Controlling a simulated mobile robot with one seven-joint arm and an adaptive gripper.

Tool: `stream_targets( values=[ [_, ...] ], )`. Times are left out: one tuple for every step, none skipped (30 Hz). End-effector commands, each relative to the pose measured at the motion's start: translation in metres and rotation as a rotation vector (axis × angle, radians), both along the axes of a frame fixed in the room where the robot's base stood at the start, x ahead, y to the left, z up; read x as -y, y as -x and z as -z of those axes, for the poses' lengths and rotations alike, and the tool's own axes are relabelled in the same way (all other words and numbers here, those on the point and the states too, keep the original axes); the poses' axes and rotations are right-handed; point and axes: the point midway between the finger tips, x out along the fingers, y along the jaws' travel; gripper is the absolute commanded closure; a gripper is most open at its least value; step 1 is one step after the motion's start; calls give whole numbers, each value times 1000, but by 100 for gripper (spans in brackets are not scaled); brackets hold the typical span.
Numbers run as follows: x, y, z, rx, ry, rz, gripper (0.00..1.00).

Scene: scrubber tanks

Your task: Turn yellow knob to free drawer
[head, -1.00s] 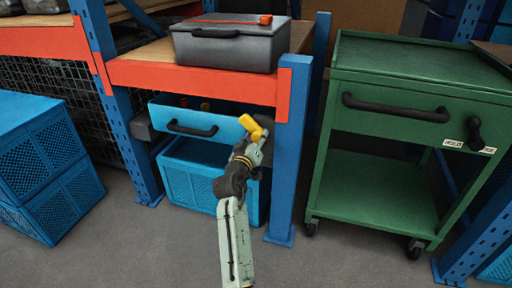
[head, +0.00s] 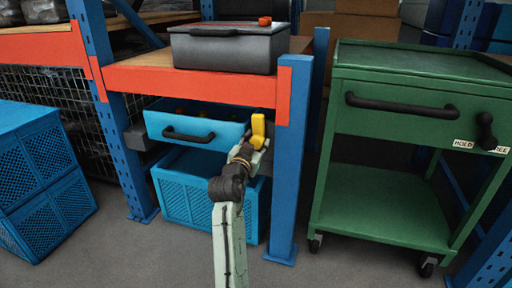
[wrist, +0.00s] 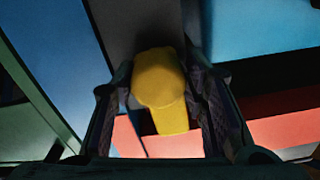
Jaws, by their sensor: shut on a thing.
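The yellow knob (head: 258,128) is at the right end of the light blue drawer (head: 195,131), beside the blue rack post. Its long part stands roughly upright. My gripper (head: 257,146) reaches it from below and in front, and is shut on it. In the wrist view the yellow knob (wrist: 163,85) sits between the two dark fingers of my gripper (wrist: 162,112). The drawer has a black bar handle and stands partly out, with its dark interior and small objects showing above the front. The knob's mount is hidden.
A blue rack post (head: 290,160) stands close right of my gripper, with an orange beam (head: 190,82) above. A blue crate (head: 205,205) sits under the drawer. A green cart (head: 385,205) stands right, blue crates (head: 40,170) left. The floor in front is clear.

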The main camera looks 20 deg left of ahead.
Motion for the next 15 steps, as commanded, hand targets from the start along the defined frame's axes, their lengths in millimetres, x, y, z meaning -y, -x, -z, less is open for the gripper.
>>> stream_targets(
  values=[
    [8, -2, -1, 4, -16, 13, 100],
    [8, -2, -1, 4, -24, 13, 100],
    [8, -2, -1, 3, -31, 13, 100],
    [8, -2, -1, 4, -36, 13, 100],
    [8, -2, -1, 4, -39, 14, 100],
    [8, -2, -1, 4, -44, 14, 100],
    [8, -2, -1, 4, -46, 14, 100],
    [8, -2, -1, 3, -48, 13, 100],
    [8, -2, -1, 3, -50, 13, 100],
    [8, -2, -1, 3, -52, 13, 100],
    [8, -2, -1, 3, -52, 13, 100],
    [8, -2, -1, 3, -53, 13, 100],
    [8, -2, -1, 2, -53, 13, 100],
    [8, -2, -1, 2, -53, 13, 100],
    [8, -2, -1, 2, -53, 13, 100]
  ],
)
